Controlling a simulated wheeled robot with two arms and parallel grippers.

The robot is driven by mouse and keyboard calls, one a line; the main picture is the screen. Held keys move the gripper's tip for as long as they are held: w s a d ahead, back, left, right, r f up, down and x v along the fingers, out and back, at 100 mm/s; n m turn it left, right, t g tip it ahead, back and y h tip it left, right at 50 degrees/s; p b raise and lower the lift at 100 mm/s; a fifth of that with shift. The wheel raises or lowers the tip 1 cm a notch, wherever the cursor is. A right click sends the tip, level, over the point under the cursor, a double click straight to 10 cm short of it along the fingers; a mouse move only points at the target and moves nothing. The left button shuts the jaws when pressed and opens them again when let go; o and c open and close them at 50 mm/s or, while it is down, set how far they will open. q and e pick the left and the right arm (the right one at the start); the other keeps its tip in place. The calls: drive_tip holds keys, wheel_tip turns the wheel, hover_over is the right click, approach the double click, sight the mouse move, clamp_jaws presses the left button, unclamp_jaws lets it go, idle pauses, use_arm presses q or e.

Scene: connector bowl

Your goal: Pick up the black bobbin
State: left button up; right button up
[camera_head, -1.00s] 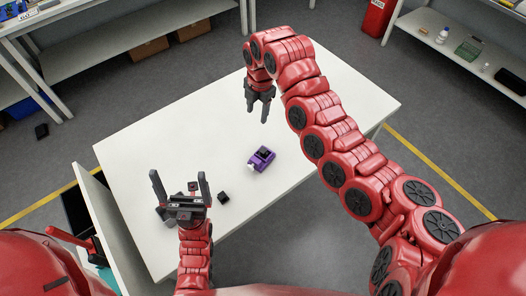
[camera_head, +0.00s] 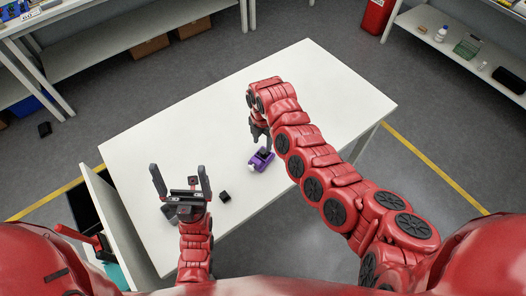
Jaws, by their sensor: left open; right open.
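A small black piece (camera_head: 225,196) lies on the white table, just right of my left gripper; it may be the black bobbin, but it is too small to be sure. A purple object (camera_head: 261,160) with dark and white parts lies further right on the table. My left gripper (camera_head: 181,170) is open with its fingers pointing away from me, apart from the black piece. A small dark and red thing (camera_head: 193,182) shows between its fingers, and I cannot tell what it is. My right gripper (camera_head: 261,141) is open, pointing down just behind the purple object; its fingertips are partly hard to see.
The white table (camera_head: 330,90) is mostly bare at its far and right parts. A dark grey item (camera_head: 169,212) shows beside my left gripper, partly hidden. A shelf (camera_head: 450,65) with small goods stands at the back right, and a red bin (camera_head: 376,15) beyond the table.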

sight(263, 151)
wheel_tip(263, 151, down, 3)
drive_tip(key=shift+s+d+f+p, duration=0.1)
drive_tip(key=shift+s+f+p, duration=0.1)
drive_tip(key=shift+p, duration=0.45)
drive_tip(key=shift+w+f, duration=0.2)
drive_tip(key=shift+f, duration=0.55)
clamp_jaws()
